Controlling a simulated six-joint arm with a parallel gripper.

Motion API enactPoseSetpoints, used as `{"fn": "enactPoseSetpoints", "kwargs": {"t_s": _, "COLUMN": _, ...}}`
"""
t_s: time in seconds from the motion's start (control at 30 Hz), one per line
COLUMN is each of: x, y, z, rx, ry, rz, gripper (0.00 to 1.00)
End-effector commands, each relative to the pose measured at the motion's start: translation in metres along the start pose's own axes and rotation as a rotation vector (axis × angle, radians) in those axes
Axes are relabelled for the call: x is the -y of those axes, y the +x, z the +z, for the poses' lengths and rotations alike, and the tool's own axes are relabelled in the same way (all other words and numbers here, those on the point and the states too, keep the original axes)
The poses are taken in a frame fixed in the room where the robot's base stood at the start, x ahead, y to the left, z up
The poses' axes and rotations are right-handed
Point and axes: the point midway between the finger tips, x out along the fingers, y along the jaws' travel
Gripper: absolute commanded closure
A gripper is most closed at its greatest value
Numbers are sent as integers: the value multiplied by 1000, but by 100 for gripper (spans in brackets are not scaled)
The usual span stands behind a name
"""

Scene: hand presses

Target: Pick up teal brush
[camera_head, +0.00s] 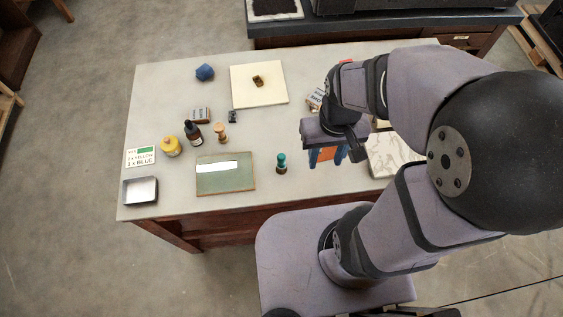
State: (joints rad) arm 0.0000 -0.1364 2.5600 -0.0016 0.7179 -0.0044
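The teal brush (281,162) stands upright on the table, with a teal top and a darker lower part. It is right of the green board. My gripper (326,157) is to the right of the brush and apart from it, with its blue fingers pointing down. The fingers are spread apart. An orange patch (326,153) shows between them; I cannot tell how far below them it lies.
Left of the brush are a green board (226,184) with a white strip, a wooden peg figure (221,133), a dark bottle (193,132) and a yellow pot (170,146). A marbled slab (390,156) is at right, partly hidden by my arm. The table's front edge is near.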

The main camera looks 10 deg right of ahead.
Motion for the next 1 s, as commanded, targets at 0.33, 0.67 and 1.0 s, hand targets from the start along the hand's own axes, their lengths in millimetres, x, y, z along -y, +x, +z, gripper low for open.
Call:
{"fn": "enactPoseSetpoints", "kwargs": {"t_s": 0.33, "x": 0, "y": 0, "z": 0, "rx": 0, "ry": 0, "rz": 0, "gripper": 55}}
{"fn": "enactPoseSetpoints", "kwargs": {"t_s": 0.67, "x": 0, "y": -3, "z": 0, "rx": -2, "ry": 0, "rz": 0, "gripper": 55}}
{"fn": "enactPoseSetpoints", "kwargs": {"t_s": 1.0, "x": 0, "y": -50, "z": -2, "rx": -8, "ry": 0, "rz": 0, "gripper": 55}}
